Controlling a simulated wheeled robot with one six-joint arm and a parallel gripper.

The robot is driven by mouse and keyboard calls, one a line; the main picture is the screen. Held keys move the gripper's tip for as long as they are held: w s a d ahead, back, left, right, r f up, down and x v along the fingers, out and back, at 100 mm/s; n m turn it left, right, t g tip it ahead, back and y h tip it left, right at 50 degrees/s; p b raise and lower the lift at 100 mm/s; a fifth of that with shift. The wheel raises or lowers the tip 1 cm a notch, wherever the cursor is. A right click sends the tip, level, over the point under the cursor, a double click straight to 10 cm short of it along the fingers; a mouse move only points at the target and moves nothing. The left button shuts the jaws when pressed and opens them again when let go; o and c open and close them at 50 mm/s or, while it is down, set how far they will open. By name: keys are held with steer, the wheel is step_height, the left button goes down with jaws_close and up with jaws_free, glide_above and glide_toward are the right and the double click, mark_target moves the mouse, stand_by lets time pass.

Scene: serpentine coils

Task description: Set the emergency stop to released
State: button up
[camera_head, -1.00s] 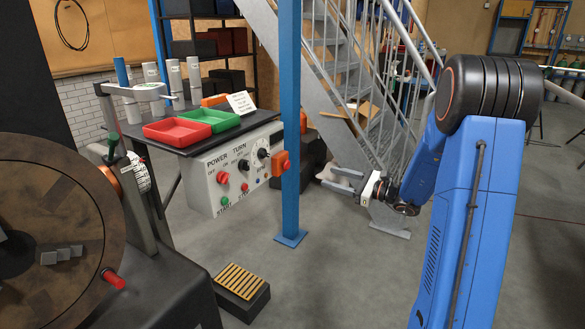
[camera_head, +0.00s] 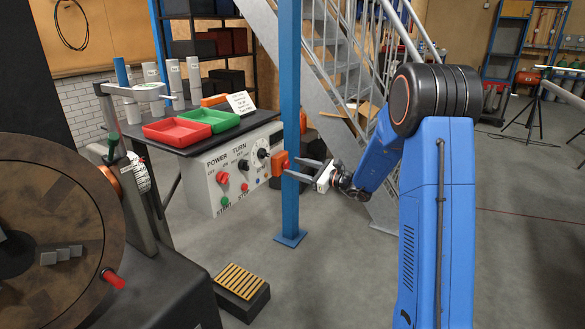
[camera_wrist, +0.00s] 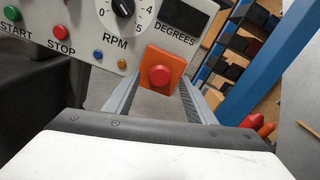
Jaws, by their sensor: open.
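The emergency stop is an orange box (camera_head: 279,163) at the right end of the control panel, by the blue post. In the wrist view its orange plate (camera_wrist: 150,57) faces me with a round red button (camera_wrist: 159,76) in the middle. I cannot tell from the button whether it is pressed or released. My gripper (camera_head: 292,168) is open and empty, pointing left toward the box. In the wrist view the two fingers (camera_wrist: 160,88) lie on either side of the button, which appears between and beyond them. I see no clear contact.
The white control panel (camera_head: 213,170) carries knobs and red and green buttons. A blue post (camera_head: 289,215) stands close to my fingertips. Red (camera_head: 177,139) and green trays rest on the table above. A pedal (camera_head: 240,285) lies on the floor.

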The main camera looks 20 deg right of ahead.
steer(key=shift+x, duration=0.95)
jaws_close()
steer(key=shift+v, duration=0.9)
jaws_free()
steer(key=shift+d, duration=0.1)
steer(key=v, duration=1.7)
steer(key=shift+s, duration=0.3)
